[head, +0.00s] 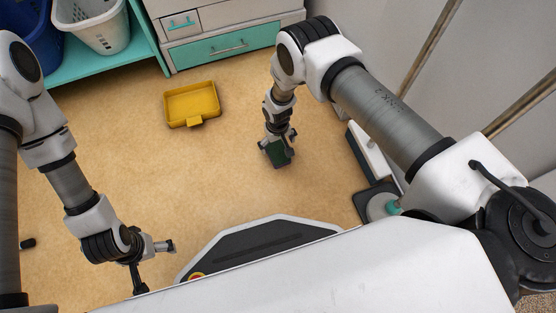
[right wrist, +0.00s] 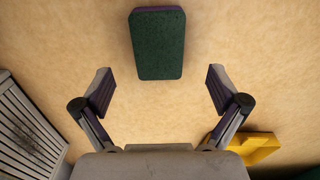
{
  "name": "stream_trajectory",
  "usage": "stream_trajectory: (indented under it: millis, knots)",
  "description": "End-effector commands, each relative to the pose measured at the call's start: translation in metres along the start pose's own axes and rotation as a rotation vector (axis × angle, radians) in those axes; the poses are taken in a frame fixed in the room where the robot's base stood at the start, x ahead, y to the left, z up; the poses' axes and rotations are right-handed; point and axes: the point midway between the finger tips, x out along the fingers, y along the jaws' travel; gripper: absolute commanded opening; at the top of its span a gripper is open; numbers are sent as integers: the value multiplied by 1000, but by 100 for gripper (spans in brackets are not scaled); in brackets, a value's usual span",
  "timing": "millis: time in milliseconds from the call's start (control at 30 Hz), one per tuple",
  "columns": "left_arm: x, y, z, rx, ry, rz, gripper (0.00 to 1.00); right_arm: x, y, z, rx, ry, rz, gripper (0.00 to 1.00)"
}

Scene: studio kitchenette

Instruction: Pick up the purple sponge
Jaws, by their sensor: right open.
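The sponge (right wrist: 157,45) lies on the floor with a dark green face up; a thin purple edge shows along its top and right side in the right wrist view. In the head view its green face (head: 277,155) shows just below my right gripper (head: 278,143). My right gripper is open and empty; in the right wrist view its two fingers (right wrist: 160,92) are spread wide, with the sponge ahead of them and apart from them. My left gripper (head: 154,264) is at the lower left, its fingers apart, with nothing seen between them.
A yellow tray (head: 192,88) lies on the floor to the left. A drawer cabinet (head: 225,45) and a teal shelf (head: 90,60) with a white basket (head: 97,28) stand behind. A white slatted thing (right wrist: 28,125) is at the left in the wrist view. Floor around the sponge is clear.

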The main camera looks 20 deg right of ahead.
Motion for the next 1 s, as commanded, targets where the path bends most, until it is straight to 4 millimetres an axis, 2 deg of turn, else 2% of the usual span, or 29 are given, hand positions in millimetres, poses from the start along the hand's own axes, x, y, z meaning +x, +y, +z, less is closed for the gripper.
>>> stream_trajectory:
  millis: [33, 167, 300, 367, 600, 633, 667, 800, 833, 1000]
  knots:
    - [7, 0, 0, 0, 0, 0, 91, 11, 0, 1, 1, -1, 0, 97]
    - [17, 0, 0, 0, 0, 0, 91, 26, 1, 1, 0, -1, 0, 97]
    - [40, -1, -1, -4, 2, 0, 91, 55, 2, 0, -1, -2, 0, 97]
    - [44, -1, -1, -5, 3, -1, 91, 63, 2, 0, 0, -2, 0, 97]
    - [42, -1, -2, -7, 5, -1, 91, 64, 2, 0, 0, 0, 0, 97]
    - [42, -1, -2, -7, 5, -1, 91, 64, 2, 0, 0, 0, 0, 93]
    - [42, -1, -2, -7, 5, -1, 91, 64, 2, 0, 0, 0, 0, 84]
    - [42, -1, -2, -7, 4, -1, 91, 64, 2, 0, 0, 0, 0, 57]
    - [42, -1, -2, -7, 4, -1, 91, 64, 2, 0, 0, 0, 0, 54]
    - [42, -1, -2, -7, 4, -1, 91, 64, 2, 0, 0, 0, 0, 55]
